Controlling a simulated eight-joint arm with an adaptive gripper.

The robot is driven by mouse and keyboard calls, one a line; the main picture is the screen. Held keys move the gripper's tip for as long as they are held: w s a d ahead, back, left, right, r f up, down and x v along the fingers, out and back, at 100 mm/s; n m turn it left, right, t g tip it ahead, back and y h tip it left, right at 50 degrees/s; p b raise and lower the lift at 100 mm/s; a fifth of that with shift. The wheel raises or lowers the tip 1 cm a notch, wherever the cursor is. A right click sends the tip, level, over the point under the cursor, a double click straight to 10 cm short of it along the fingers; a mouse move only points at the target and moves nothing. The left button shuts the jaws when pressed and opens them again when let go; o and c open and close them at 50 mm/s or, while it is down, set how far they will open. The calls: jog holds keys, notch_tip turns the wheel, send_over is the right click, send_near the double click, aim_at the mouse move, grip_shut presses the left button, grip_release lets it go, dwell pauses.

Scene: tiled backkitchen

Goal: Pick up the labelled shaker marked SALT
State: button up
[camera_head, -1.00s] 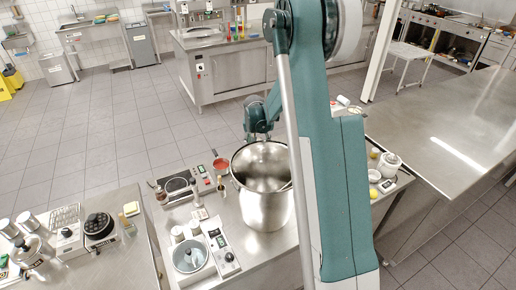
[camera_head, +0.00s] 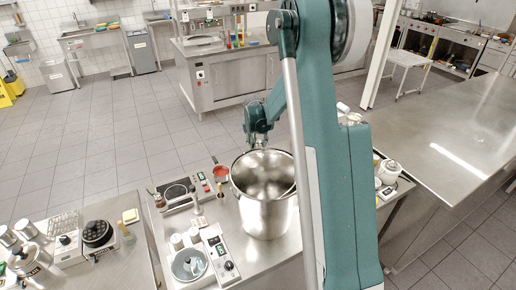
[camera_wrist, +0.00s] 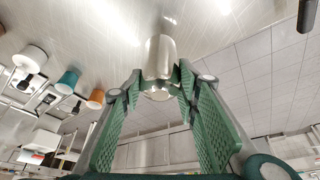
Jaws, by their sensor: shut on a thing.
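In the wrist view, a pale, shiny cylinder like a shaker (camera_wrist: 160,58) sits between the tips of my gripper (camera_wrist: 160,88). The green ribbed fingers are closed on its sides. No lettering shows on it, so I cannot tell whether it is marked SALT. In the head view, the end of my arm hangs just behind the large steel pot, and the fingers and held thing cannot be made out there. Two small white jars (camera_head: 176,241) (camera_head: 193,234) stand on the counter left of the pot, their labels unreadable.
The steel pot (camera_head: 264,215) stands close to my arm's end. Around it are a hot plate (camera_head: 176,193), a red pan (camera_head: 220,172) and a scale (camera_head: 220,255). The wrist view shows a white (camera_wrist: 30,57), a teal (camera_wrist: 68,80) and an orange cup (camera_wrist: 95,98). The right counter (camera_head: 450,125) is largely clear.

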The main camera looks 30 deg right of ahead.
jog(key=shift+r, duration=3.3)
